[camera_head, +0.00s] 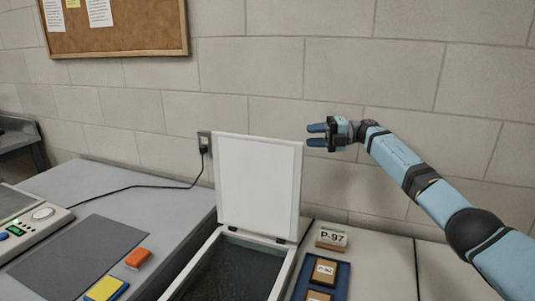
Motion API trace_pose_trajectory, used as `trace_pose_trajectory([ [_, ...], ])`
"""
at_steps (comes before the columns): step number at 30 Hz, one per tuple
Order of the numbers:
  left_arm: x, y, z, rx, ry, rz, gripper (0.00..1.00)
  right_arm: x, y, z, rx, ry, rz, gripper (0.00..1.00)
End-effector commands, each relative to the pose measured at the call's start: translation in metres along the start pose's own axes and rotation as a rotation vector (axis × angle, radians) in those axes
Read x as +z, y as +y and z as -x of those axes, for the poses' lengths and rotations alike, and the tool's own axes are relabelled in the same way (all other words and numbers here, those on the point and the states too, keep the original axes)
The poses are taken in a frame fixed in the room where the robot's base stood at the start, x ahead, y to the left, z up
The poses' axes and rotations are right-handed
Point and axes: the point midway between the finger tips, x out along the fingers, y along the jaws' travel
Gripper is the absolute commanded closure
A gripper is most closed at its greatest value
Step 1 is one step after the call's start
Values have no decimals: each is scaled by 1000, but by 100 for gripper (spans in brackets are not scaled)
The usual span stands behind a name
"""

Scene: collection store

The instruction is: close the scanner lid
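The scanner (207,250) stands on the grey table with its lid (257,185) raised upright against the wall side, hinged at the back. The dark scanning bed (236,274) is uncovered, and its front is cut off by the picture's lower edge. My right gripper (312,135) reaches in from the right, level with the top of the lid. Its two blue fingers point left and are apart, with nothing between them. The fingers appear beside the lid's upper right corner; whether they touch it cannot be told. My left gripper is out of view.
A blue tray (342,284) with brown labelled pieces and a P-97 card (331,238) lie right of the scanner. Left are a grey mat (78,258), an orange block (138,258), a yellow-blue block (105,289) and a device (27,222). A cable (150,187) runs to a wall socket.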

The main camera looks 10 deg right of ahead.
Motion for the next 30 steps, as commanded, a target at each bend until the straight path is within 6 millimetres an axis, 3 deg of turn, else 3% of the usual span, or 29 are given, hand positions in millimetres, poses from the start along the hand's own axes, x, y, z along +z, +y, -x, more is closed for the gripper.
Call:
trace_pose_trajectory([
  [5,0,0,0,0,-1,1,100,0,0,-16,1,3,1,64],
  [21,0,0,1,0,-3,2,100,-1,0,-119,1,2,0,64],
  [30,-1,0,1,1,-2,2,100,0,-1,-138,0,0,0,64],
])
